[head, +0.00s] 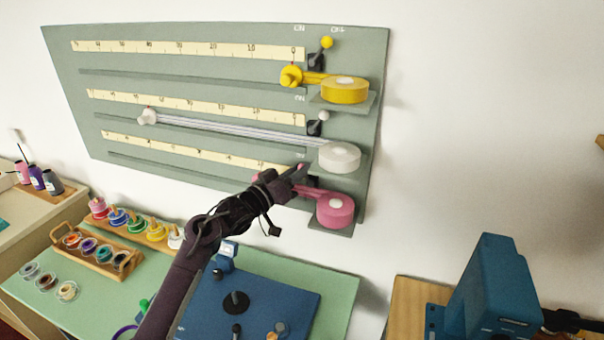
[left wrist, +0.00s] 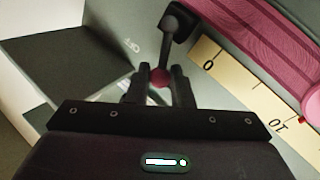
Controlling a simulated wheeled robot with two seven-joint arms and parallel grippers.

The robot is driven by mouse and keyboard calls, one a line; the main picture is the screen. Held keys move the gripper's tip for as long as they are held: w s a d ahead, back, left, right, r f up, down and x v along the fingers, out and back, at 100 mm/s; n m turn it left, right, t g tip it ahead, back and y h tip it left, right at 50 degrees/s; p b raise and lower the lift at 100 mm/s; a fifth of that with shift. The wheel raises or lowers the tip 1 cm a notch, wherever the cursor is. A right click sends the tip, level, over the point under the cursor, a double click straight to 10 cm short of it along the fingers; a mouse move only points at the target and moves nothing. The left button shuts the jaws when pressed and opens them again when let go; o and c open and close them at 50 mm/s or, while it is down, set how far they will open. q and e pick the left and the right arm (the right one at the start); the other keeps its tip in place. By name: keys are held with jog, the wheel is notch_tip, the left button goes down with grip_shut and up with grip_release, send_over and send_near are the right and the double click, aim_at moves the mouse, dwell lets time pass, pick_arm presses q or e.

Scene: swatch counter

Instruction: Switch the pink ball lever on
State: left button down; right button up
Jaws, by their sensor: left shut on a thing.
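The pink ball lever (left wrist: 160,76) is a small dark pink ball on a black stem and bracket, at the lowest row of the wall board. In the left wrist view the ball sits between the two fingertips of my left gripper (left wrist: 159,82), which is shut on it. In the head view my left gripper (head: 299,174) reaches up to this row and covers most of the lever. The pink tape spool (head: 335,210) sits just right of and below the gripper.
The grey-green board (head: 230,75) also carries a yellow ball lever (head: 327,42), a white ball lever (head: 323,116), a yellow spool (head: 345,90) and a white spool (head: 340,156).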

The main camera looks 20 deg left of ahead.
pick_arm(q)
jog(key=shift+a+f+n+t+b, duration=0.2)
jog(key=shift+a+n+t, duration=0.1)
jog(key=shift+n, duration=0.4)
jog(key=shift+a+f+n+t+b, duration=0.2)
jog(key=shift+n+t, duration=0.1)
jog(key=shift+n, duration=0.4)
jog(key=c, duration=1.3)
grip_release()
jog(key=shift+s, duration=0.1)
jog(key=b+v, duration=0.2)
jog(key=v, duration=0.5)
jog(key=shift+s+a+b, duration=0.2)
jog(key=shift+s+b, duration=0.1)
jog(key=shift+b, duration=0.1)
